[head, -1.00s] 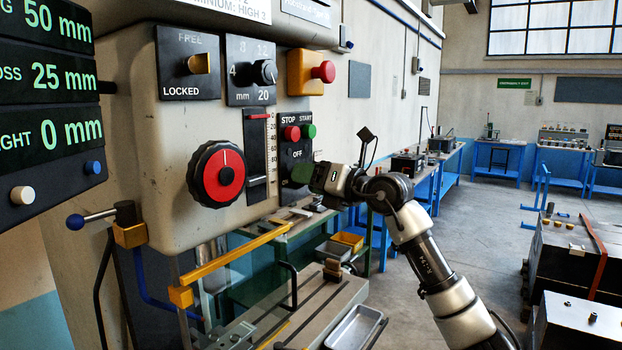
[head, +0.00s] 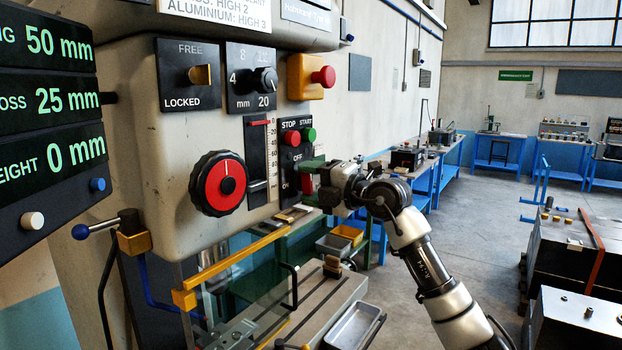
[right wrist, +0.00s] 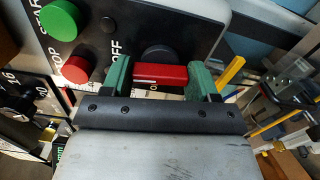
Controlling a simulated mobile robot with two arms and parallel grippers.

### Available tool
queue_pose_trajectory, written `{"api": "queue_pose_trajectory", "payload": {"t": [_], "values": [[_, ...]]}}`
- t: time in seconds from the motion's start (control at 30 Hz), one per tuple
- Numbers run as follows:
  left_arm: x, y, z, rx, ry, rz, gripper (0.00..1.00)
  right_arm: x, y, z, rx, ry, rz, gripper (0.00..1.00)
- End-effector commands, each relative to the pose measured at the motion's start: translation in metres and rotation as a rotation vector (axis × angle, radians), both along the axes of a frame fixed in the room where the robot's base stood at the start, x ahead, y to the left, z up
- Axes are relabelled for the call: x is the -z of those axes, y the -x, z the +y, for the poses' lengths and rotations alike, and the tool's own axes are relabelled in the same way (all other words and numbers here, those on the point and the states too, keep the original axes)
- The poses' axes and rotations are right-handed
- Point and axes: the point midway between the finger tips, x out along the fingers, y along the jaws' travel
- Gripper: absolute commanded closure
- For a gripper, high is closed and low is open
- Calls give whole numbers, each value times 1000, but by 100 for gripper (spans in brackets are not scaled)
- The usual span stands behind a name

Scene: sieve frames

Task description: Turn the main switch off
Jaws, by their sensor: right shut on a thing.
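The main switch is a red handle (right wrist: 160,75) on a dark round base, low on the black control panel (head: 287,142). It also shows in the head view as a small red patch (head: 307,184). My right gripper (right wrist: 162,78) has green fingers, one on each side of the red handle, and is shut on it. In the head view this gripper (head: 309,176) is at the panel's lower right edge. The "OFF" mark is above the switch and the "ON" mark at its lower left in the head view. Which mark the handle points to is unclear. My left gripper is not in view.
The red stop button (head: 292,138) and green start button (head: 309,134) sit just above the switch. A red handwheel (head: 225,183) is to the left. A yellow bar (head: 235,265) and a metal tray (head: 354,325) are below.

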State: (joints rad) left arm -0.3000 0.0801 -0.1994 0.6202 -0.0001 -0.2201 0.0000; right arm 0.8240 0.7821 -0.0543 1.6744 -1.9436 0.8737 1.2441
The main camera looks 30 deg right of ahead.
Motion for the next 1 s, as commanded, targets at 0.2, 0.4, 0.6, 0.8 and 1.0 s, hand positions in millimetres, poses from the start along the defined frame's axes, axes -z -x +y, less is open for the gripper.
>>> {"api": "queue_pose_trajectory", "payload": {"t": [0.2, 0.4, 0.6, 0.8, 1.0], "values": [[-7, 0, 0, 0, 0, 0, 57, -1, 0, -1, 2, -92, 38, 64], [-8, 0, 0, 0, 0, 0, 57, -1, 0, -1, 2, -131, 53, 64], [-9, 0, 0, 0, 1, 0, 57, 0, 0, -1, 1, -142, 57, 64], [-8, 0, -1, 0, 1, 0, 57, 0, 0, -1, 1, -143, 58, 64], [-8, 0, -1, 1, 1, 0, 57, 0, 0, 0, 1, -142, 57, 21]]}}
